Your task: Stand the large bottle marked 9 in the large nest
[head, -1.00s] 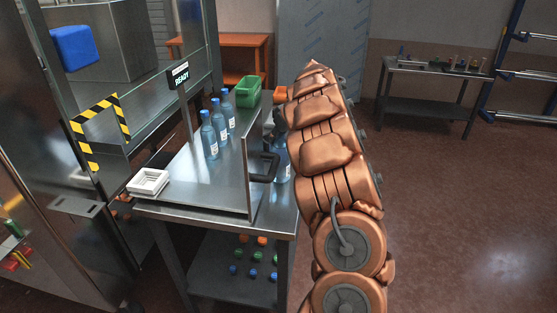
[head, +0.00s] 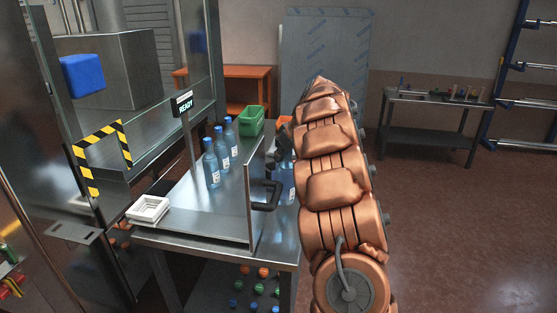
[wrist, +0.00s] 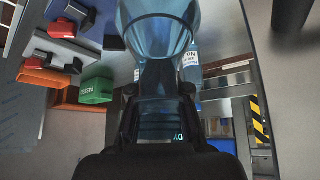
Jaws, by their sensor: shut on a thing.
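My gripper (wrist: 158,95) is shut on a translucent blue bottle (wrist: 160,45); its narrow neck is between the fingers, and its body widens away from them. No number on the held bottle can be read. In the head view my copper arm mostly hides the gripper. A blue bottle with a pale label (head: 289,186) shows beside the arm, behind an upright panel; I cannot tell whether it is the held one. A white square open holder (head: 149,210) sits at the bench's near left corner; I cannot tell whether it is the large nest.
Several labelled blue bottles (head: 220,158) stand in a row on the steel bench (head: 200,220). The upright panel (head: 256,200) with a black handle divides the bench. A green bin (head: 251,121) stands at the back, and a READY sign (head: 185,105) rises on a post to the left.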

